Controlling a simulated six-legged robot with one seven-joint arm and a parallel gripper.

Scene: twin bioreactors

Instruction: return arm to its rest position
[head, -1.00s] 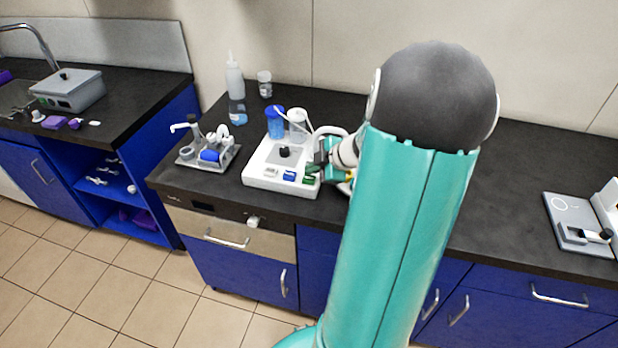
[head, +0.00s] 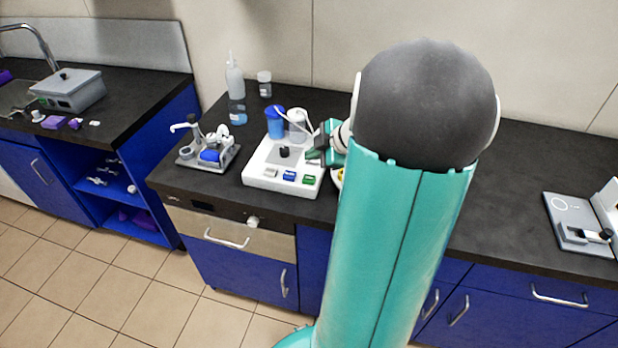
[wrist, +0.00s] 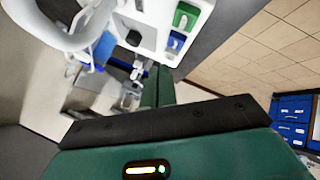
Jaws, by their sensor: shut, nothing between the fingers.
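My gripper (head: 318,156) is in the head view, beside the right edge of the white twin-bioreactor unit and a little above it. My own teal arm hides part of it. In the wrist view the gripper's green body (wrist: 180,158) fills the bottom, and its fingers look shut with nothing held. The green switch (wrist: 186,17) also shows in the wrist view.
A small pump tray (head: 208,157) stands left of the unit. A wash bottle (head: 235,80) and a jar (head: 264,84) stand behind. A grey balance-like device (head: 575,222) sits far right. The dark counter (head: 540,165) between is clear. A yellow item is partly hidden behind my arm.

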